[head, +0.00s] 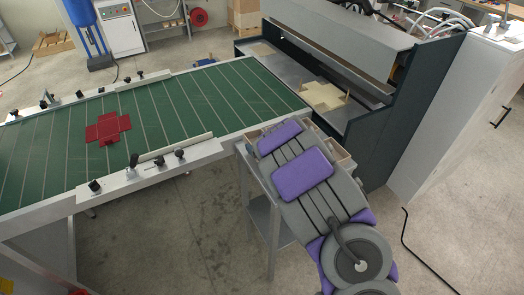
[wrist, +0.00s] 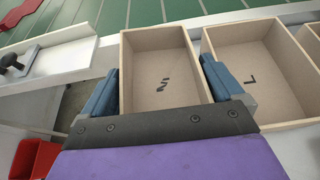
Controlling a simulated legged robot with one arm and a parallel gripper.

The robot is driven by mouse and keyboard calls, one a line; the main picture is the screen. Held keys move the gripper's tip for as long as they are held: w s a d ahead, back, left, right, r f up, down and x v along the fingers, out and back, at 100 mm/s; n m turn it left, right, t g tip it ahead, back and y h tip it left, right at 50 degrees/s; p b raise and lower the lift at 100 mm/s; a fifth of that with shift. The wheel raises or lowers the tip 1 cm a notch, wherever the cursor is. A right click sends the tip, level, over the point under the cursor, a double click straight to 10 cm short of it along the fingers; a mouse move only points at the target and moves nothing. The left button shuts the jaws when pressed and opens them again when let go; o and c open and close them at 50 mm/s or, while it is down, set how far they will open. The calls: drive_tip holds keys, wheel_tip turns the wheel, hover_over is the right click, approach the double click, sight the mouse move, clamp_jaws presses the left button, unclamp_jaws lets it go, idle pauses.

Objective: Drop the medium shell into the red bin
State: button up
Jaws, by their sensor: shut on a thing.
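The shell between my fingers is an open, pale-brown box (wrist: 165,42) with a dark mark on its floor. In the wrist view, my gripper (wrist: 158,68) has one blue finger along each outer side of it and is shut on it. The mark is hard to read, so I cannot confirm the size. Its near wall is hidden behind my gripper's body. In the head view, my gripper (head: 280,137) hides most of it, and the fingertips do not show. A red bin (wrist: 40,160) is partly in view at the lower left of the wrist view.
Another open box (wrist: 255,55) with an L-like mark stands just right of the held one, with a third at the edge. The green conveyor (head: 185,95) lies to the left, carrying a red cross-shaped sheet (head: 108,128). The grey machine (head: 345,45) stands behind.

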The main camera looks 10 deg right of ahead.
drive_tip(key=shift+w+f, duration=0.25)
wheel_tip(320, 180, down, 3)
drive_tip(key=shift+f+b, duration=0.1)
drive_tip(key=shift+b, duration=0.35)
drive_tip(key=o, duration=0.7)
drive_tip(key=shift+d, duration=0.1)
drive_tip(key=shift+s, duration=0.1)
drive_tip(key=p+v, duration=0.1)
drive_tip(key=v, duration=1)
drive_tip(key=shift+s+d+r, duration=0.15)
drive_tip(key=shift+s+r, duration=0.25)
